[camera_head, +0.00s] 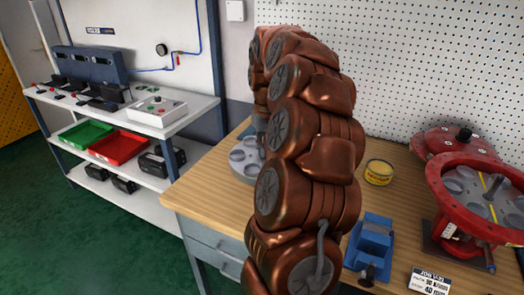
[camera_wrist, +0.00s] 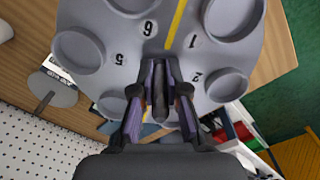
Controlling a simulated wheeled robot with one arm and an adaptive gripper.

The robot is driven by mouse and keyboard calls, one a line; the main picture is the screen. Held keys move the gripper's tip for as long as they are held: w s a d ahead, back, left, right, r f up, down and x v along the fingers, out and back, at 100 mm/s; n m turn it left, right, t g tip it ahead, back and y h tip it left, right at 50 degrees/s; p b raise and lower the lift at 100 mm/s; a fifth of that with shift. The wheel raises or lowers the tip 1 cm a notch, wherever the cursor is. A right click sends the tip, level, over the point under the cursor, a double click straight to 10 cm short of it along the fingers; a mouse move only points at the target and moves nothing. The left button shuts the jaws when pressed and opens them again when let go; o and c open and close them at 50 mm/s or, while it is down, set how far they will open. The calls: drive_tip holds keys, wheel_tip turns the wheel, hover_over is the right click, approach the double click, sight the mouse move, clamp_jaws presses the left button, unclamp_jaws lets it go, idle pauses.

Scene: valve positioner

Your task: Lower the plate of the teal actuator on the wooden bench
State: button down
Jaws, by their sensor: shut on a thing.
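The grey round plate (camera_head: 240,165) of the teal actuator shows at the back left of the wooden bench (camera_head: 205,185), left of my arm. Most of the actuator is hidden behind the arm; only a sliver of teal shows above the plate. In the wrist view the plate (camera_wrist: 110,30) fills the upper middle, with round recesses, the numbers 5, 6, 1 and 2, and a yellow line. My gripper (camera_wrist: 161,72) is shut on a dark grey post (camera_wrist: 160,104) at the plate's middle. The gap under the plate is hidden.
A red actuator (camera_head: 470,235) with its own grey plate (camera_head: 465,185) stands at the right. A yellow tin (camera_head: 379,172), a blue vise (camera_head: 371,243) and a white label card (camera_head: 430,281) are on the bench. A pegboard (camera_head: 420,60) rises behind. A shelf cart (camera_head: 190,112) stands left.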

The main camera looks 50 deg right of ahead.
drive_tip(key=shift+f, duration=0.1)
drive_tip(key=shift+f+b, duration=1)
drive_tip(key=shift+f, duration=2.35)
drive_tip(key=shift+s+f+b, duration=0.15)
drive_tip(key=shift+f+b, duration=0.05)
drive_tip(key=shift+b, duration=0.2)
drive_tip(key=shift+f+b, duration=0.7)
drive_tip(key=shift+f, duration=0.8)
drive_tip(key=c, duration=1.1)
unclamp_jaws()
